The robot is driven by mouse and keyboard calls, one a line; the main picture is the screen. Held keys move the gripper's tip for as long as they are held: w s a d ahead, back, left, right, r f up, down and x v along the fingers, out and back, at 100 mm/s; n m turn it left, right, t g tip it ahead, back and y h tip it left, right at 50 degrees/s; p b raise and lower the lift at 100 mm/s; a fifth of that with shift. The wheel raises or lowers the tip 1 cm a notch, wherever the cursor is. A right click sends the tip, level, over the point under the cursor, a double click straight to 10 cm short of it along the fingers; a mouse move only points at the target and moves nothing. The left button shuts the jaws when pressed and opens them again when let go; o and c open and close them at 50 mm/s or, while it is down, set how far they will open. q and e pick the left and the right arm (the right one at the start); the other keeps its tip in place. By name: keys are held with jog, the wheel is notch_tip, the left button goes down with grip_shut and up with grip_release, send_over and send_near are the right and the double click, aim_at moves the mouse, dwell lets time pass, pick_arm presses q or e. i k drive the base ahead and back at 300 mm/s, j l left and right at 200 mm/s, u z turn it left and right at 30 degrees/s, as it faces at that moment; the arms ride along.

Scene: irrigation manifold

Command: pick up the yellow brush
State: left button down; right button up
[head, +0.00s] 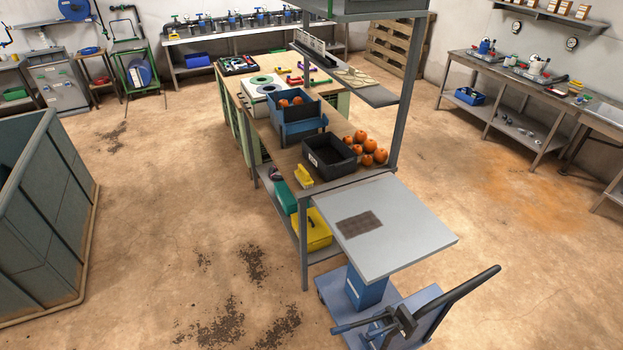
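A small yellow object that looks like the yellow brush (303,176) is on the near left corner of the wooden-topped workbench (284,160). It is beside the black bin (330,156), on its left. It is small in the view, so its bristles cannot be made out clearly. Neither of my grippers is in the head view.
A grey lift table (410,226) with a dark mat and a black handle stands at the bench's near end. Orange fruits (368,150) lie right of the bin. A shelf post (405,95) rises at the bench's right side. Floor left of the bench is open.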

aim_at(302, 177)
jog(key=i+j+z, duration=0.2)
jog(key=z, duration=0.15)
jog(key=i+j+z, duration=0.25)
jog(key=z, duration=0.15)
